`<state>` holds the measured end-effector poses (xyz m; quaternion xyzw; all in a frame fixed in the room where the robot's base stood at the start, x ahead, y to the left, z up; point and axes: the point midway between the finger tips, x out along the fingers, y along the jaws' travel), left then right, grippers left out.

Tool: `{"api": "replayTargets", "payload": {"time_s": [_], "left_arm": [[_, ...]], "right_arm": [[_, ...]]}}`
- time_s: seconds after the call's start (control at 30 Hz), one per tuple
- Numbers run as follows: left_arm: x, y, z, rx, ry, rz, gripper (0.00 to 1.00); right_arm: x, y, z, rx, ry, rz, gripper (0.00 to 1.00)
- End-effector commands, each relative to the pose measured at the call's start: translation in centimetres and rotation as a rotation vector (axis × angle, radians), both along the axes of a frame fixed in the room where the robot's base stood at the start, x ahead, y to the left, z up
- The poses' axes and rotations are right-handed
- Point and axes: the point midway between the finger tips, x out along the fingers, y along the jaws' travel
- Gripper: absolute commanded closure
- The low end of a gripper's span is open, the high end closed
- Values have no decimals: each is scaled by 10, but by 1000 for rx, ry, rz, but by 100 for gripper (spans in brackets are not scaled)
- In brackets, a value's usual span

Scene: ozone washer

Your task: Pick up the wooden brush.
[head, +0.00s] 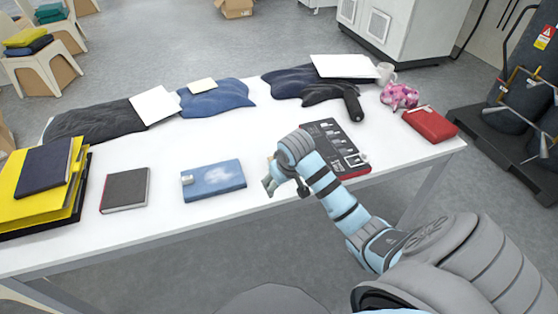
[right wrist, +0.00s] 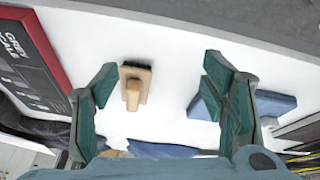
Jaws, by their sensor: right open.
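The wooden brush (right wrist: 135,86) lies on the white table in the right wrist view, with a pale wooden body and dark bristles along one edge. In the head view it is mostly hidden behind my right gripper (head: 284,185). My right gripper is open and empty above the table near its front edge. In the right wrist view the brush shows between the fingers of the gripper (right wrist: 160,76), closer to the left finger and apart from it. My left gripper is not in view.
A blue book (head: 213,181) lies left of my right gripper, and a dark grey-scale board (head: 335,147) lies right of it. A dark book (head: 125,190), a red pouch (head: 431,124) and folded clothes (head: 215,98) are also on the table (head: 240,135). The table's middle is clear.

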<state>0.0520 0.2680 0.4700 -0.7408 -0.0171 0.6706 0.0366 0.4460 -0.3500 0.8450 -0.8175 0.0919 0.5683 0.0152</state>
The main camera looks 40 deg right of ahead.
Motion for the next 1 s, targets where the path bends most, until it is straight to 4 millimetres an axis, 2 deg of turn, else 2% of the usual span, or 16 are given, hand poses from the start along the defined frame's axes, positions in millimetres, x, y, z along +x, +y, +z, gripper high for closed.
{"api": "replayTargets", "payload": {"time_s": [0.03, 0.13, 0.2, 0.27, 0.5, 0.73, 0.9, 1.0], "left_arm": [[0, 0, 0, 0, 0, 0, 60], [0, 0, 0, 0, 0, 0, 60], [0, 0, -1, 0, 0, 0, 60], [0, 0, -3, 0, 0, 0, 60], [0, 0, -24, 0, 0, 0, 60], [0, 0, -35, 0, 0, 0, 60], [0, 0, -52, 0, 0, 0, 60], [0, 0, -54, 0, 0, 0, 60]], "right_arm": [[20, -15, 20, 8, -16, -41, 33], [47, -39, 56, 42, -36, -118, 33], [58, -50, 70, 62, -43, -153, 33], [63, -54, 69, 72, -45, -167, 33], [85, -61, 11, 74, -45, -168, 33], [96, -66, -21, 71, -47, -167, 33], [105, -69, -54, 72, -47, -167, 33], [108, -71, -60, 71, -48, -166, 33]]}}
